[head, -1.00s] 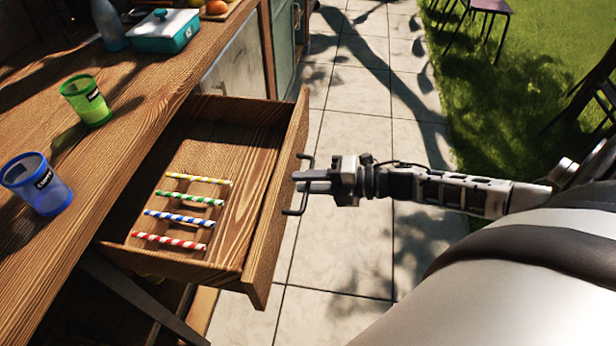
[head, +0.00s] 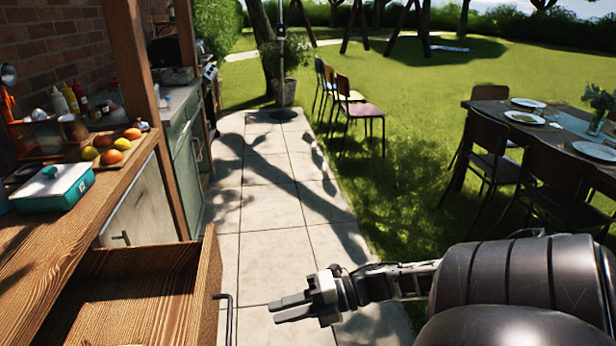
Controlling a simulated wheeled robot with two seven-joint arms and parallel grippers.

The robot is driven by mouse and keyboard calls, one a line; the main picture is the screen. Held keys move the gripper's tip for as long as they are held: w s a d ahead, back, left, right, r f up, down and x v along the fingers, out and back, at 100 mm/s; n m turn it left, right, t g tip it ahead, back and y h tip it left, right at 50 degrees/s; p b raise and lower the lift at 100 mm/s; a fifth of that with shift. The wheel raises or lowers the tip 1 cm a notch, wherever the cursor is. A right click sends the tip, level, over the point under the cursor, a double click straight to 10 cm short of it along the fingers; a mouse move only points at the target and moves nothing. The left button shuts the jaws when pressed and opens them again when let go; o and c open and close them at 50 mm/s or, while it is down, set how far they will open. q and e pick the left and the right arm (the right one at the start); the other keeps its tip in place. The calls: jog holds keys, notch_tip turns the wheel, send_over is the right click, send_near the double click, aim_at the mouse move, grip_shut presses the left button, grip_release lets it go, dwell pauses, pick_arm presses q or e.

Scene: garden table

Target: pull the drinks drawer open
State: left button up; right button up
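The drinks drawer (head: 134,270) stands open at the lower left, pulled out from under the wooden counter (head: 92,205). The drawer's front part is cut off by the bottom edge of the picture. Its dark bar handle (head: 229,312) shows on the outer face. My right gripper (head: 290,308) is to the right of the handle, apart from it. Its two fingers are parted with a gap between them, and nothing is between them. My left gripper is not in the head view.
A teal dish (head: 54,188) and a board with fruit (head: 113,150) stand on the counter. The paved path (head: 275,190) is clear. Chairs (head: 358,112) stand on the grass, and a set dining table (head: 520,103) is at the right.

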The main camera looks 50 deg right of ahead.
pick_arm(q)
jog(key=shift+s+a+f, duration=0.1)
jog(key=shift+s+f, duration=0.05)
pick_arm(e)
jog(key=v, duration=0.4)
jog(key=shift+s+d, duration=0.2)
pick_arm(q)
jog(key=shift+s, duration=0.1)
